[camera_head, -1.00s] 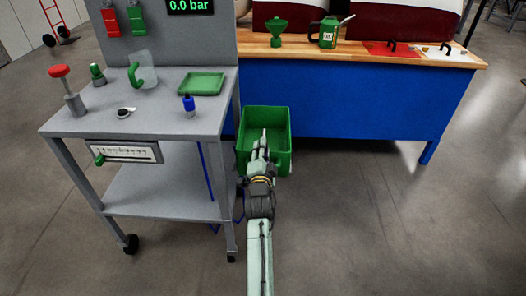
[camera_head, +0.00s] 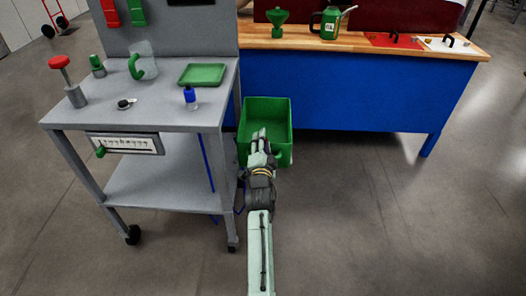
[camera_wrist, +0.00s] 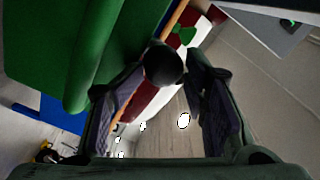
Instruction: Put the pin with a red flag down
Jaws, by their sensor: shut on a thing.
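My gripper (camera_head: 260,133) is over the open green bin (camera_head: 284,103) on the floor between the cart and the blue bench. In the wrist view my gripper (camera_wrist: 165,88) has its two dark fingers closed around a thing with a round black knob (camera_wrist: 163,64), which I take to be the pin. I cannot make out the red flag; the red and white band behind the fingers looks like background. The green surface at upper left of the wrist view looks like the bin wall (camera_wrist: 75,60). In the head view the pin is too small or hidden to tell.
The blue bench (camera_head: 350,95) is behind the bin, with a green can (camera_head: 329,26). The floor at right (camera_head: 370,220) is clear.

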